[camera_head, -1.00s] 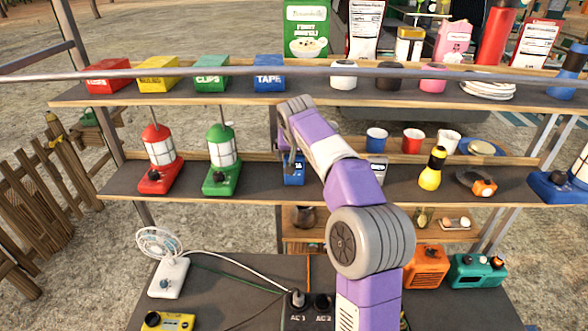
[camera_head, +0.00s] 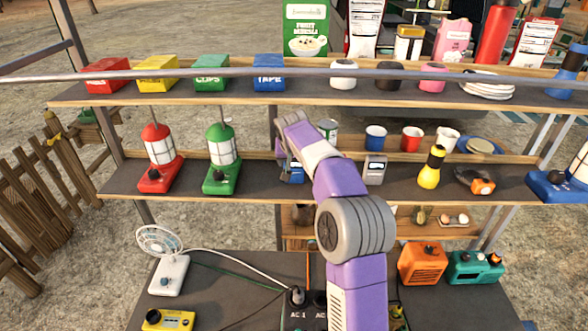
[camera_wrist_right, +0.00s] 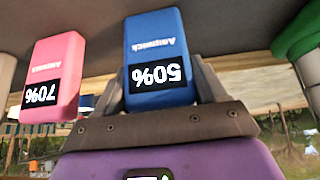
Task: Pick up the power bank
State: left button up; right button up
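A blue power bank reading 50% (camera_wrist_right: 158,45) appears upside down in the right wrist view, with a finger of my right gripper (camera_wrist_right: 160,88) on each side of it. Whether the fingers press on it is unclear. In the head view, my right gripper (camera_head: 289,166) is at the middle shelf, and part of the blue power bank (camera_head: 293,175) shows there. A pink power bank reading 70% (camera_wrist_right: 55,70) stands beside the blue one in the wrist view; my arm seems to hide it in the head view. My left gripper is out of view.
On the middle shelf, a green lantern (camera_head: 222,160) stands left of the gripper. A small grey device (camera_head: 375,170) and a yellow flashlight (camera_head: 432,168) stand right of my arm. A metal rail (camera_head: 200,74) crosses in front of the upper shelf.

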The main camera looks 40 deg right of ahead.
jog(key=c, duration=0.5)
jog(key=shift+r, duration=0.1)
jog(key=shift+c, duration=0.2)
